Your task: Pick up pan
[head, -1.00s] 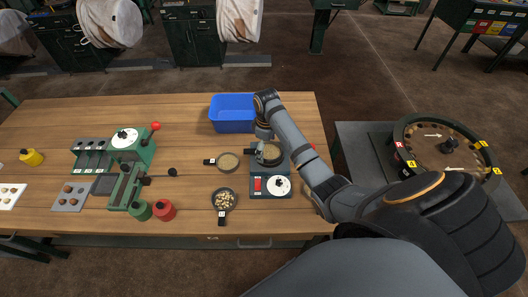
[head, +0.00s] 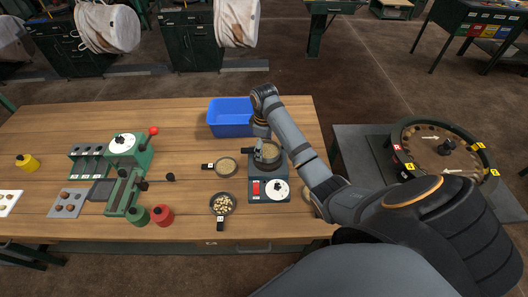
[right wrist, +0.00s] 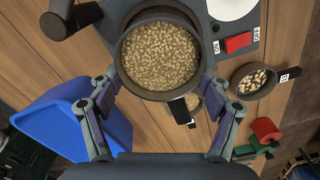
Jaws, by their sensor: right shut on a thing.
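A round dark pan full of pale tan grains (head: 268,152) is at the back of the grey-green machine (head: 284,195). It appears slightly raised above the machine, though the gap is hard to see. In the right wrist view the grain-filled pan (right wrist: 160,55) sits between the fingers. My right gripper (head: 262,147) is shut on this pan, one finger on each side (right wrist: 162,88). A dark handle with a white label shows below the pan in the wrist view; I cannot tell which pan it belongs to. My left gripper is not in view.
A blue bin (head: 231,131) stands behind. A second grain pan (head: 225,166) and a pan of pale pieces (head: 222,203) lie left of the machine. A green press (head: 122,193) and red pot (head: 163,216) stand further left. A round turntable (head: 432,142) is at right.

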